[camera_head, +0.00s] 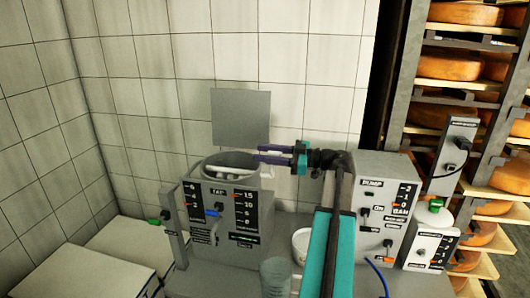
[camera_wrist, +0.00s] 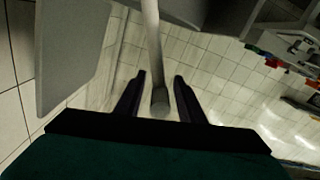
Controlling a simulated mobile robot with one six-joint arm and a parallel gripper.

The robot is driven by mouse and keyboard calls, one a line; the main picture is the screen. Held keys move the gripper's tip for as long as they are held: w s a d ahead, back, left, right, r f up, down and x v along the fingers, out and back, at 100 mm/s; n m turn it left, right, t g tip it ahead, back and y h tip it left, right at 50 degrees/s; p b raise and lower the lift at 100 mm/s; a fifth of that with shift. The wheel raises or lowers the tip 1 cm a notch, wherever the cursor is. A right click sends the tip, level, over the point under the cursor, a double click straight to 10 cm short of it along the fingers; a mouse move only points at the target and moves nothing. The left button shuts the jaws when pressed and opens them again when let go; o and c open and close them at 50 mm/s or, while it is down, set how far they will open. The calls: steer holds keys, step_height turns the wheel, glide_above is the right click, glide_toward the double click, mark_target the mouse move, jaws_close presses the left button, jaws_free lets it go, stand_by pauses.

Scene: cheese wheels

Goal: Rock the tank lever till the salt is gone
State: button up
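The tank (camera_head: 218,195) stands left of centre in the head view, with gauges, a blue knob (camera_head: 212,213) and a tap label on its front. A pale bar lies across its open top. My gripper (camera_head: 258,154) is at the tank's right rim, with its dark fingers pointing left. In the wrist view my gripper (camera_wrist: 159,75) is open. A grey rod (camera_wrist: 152,40), perhaps the tank lever, runs down from the top and ends between the fingers, with a gap on each side. I cannot make out any salt.
A grey panel (camera_head: 241,117) stands upright behind the tank. A pump box (camera_head: 385,190) and a smaller dispenser (camera_head: 432,245) stand to the right, before shelves of cheese wheels (camera_head: 450,68). A white bowl (camera_head: 300,243) and a glass-like cup (camera_head: 275,275) sit in front.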

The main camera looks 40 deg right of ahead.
jaws_close()
